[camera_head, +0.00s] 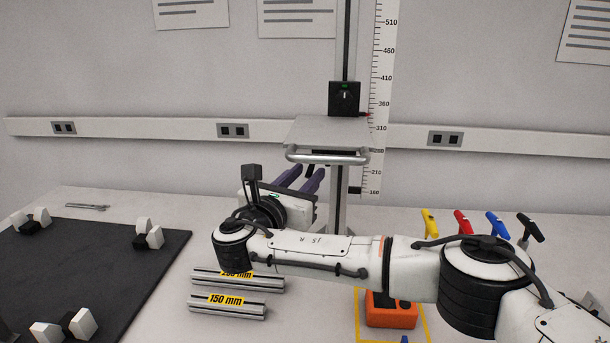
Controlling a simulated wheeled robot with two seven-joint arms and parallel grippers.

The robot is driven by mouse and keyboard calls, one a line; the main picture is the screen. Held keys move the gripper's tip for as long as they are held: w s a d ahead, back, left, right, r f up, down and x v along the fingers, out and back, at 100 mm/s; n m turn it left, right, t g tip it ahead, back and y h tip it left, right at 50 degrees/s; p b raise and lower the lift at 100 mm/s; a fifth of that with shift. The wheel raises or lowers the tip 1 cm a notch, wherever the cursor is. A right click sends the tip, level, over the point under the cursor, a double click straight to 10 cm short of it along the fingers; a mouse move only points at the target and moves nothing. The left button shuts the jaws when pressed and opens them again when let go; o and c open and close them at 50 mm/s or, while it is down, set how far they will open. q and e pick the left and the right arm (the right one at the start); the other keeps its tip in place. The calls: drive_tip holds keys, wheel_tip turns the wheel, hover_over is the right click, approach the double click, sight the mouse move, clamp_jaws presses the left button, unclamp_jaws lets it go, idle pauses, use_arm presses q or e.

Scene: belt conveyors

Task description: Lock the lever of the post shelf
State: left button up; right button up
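The post shelf is a light grey plate (330,130) with a rounded front rail, carried on a vertical post. A black block (345,98) with a dark knob and a small green mark sits on the post just above the plate; a red pointer shows at its right. I cannot tell which part is the lever or how it is set. My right gripper (309,171) is below and in front of the shelf, its two purple fingers parted and pointing up and right. A small dark piece shows between the fingertips, too small to identify. My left gripper is out of view.
A scale strip (384,90) stands behind the post. Metal bars (226,306) labelled in mm, an orange block (391,312) and several coloured-handled tools (464,223) lie around my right arm. A dark mat (90,270) with white pieces covers the left.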

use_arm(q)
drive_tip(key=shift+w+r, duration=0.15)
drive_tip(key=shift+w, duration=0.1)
use_arm(e)
drive_tip(key=shift+c, duration=0.2)
